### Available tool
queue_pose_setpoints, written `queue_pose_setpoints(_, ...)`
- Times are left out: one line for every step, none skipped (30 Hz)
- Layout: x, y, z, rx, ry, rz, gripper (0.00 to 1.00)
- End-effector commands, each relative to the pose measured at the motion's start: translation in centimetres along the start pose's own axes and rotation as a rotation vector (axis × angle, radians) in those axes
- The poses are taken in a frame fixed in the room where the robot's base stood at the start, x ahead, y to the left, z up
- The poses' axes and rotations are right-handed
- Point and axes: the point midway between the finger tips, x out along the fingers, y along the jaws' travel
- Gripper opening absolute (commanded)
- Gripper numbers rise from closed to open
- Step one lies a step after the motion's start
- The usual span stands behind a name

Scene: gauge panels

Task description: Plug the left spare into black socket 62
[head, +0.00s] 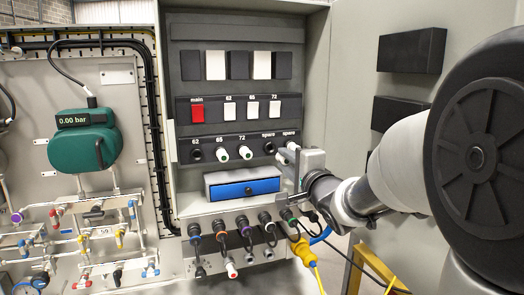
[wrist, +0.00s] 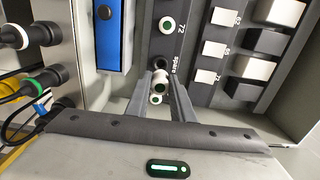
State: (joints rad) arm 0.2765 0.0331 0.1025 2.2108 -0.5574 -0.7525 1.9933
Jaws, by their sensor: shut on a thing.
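My gripper (head: 286,165) is at the right end of the lower socket row. In the wrist view my gripper (wrist: 160,82) is shut on a white plug with a green end, the left spare (wrist: 161,87). The left spare socket (head: 269,147) looks dark and empty, and the held plug seems to be out of it, just in front of the panel. Black socket 62 (head: 195,155) is at the row's left end and looks empty. The right spare (head: 293,146) shows white behind my gripper, partly hidden.
White-and-green plugs sit in sockets 65 (head: 222,154) and 72 (head: 246,152). A blue drawer (head: 244,189) sticks out below. Cable connectors (head: 220,228) hang lower down. The cabinet's side wall and open door (head: 350,80) stand to the right.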

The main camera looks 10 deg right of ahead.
Motion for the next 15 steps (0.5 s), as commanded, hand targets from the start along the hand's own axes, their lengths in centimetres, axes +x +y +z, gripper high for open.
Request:
queue_pose_setpoints(-0.6,-0.2,0.0,-0.001,0.001,0.0,0.0)
queue_pose_setpoints(-0.9,-0.2,0.0,-0.001,0.001,-0.001,0.0)
queue_pose_setpoints(-1.3,-0.2,0.0,-0.001,0.001,-0.001,0.0)
queue_pose_setpoints(-1.6,-0.2,0.0,0.0,0.001,0.0,0.0)
queue_pose_setpoints(-1.9,-0.2,0.0,0.0,0.001,0.0,0.0)
queue_pose_setpoints(-2.3,-0.2,0.0,0.0,0.001,-0.001,0.0)
queue_pose_setpoints(-2.6,-0.2,0.0,0.0,0.001,-0.001,0.0)
queue_pose_setpoints(-2.9,-0.2,0.0,0.0,0.001,-0.001,0.0)
queue_pose_setpoints(-3.3,-0.2,0.0,0.0,0.001,0.0,0.0)
queue_pose_setpoints(-3.6,-0.2,0.0,0.001,0.001,0.0,0.0)
queue_pose_setpoints(-3.9,-0.2,0.0,0.0,0.001,0.0,0.0)
queue_pose_setpoints(-4.3,-0.2,0.0,0.0,0.001,-0.001,0.0)
queue_pose_setpoints(-4.6,-0.2,0.0,0.0,0.0,-0.001,0.0)
queue_pose_setpoints(-4.9,-0.2,0.0,0.0,0.0,-0.001,0.0)
queue_pose_setpoints(-5.3,-0.2,0.0,0.001,0.001,0.0,0.0)
